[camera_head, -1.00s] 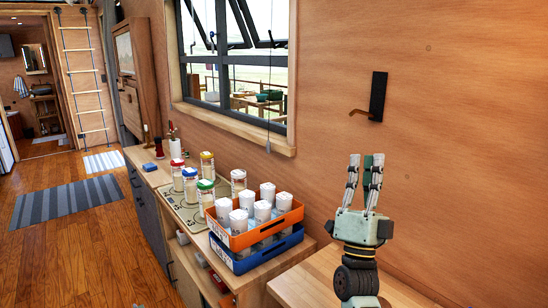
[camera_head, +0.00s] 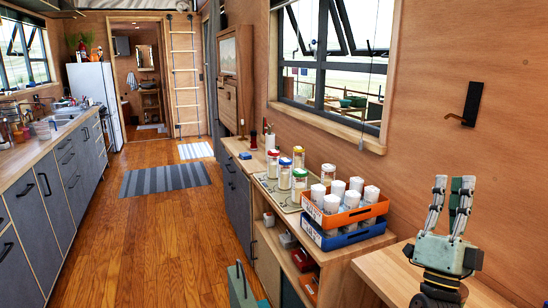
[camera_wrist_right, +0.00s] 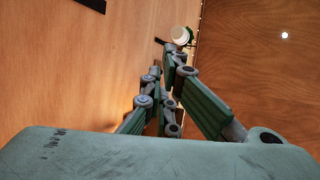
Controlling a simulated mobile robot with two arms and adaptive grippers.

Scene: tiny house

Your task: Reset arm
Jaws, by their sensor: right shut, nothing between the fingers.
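My right gripper (camera_head: 452,186) stands upright at the right of the head view, its fingers pointing up. It is shut with nothing between the fingers, in front of the wood wall and above a light wood surface (camera_head: 392,272). Its green and grey fingers also show close up in the right wrist view (camera_wrist_right: 160,90). A teal and dark part at the bottom edge of the head view looks like the tip of my left gripper (camera_head: 243,286); most of it is cut off, so its opening is unclear.
An orange crate (camera_head: 352,217) with white-lidded jars sits on a blue crate (camera_head: 345,240) on the right counter. Several jars with coloured lids stand behind. A wall hook (camera_head: 470,104) is above my right gripper.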

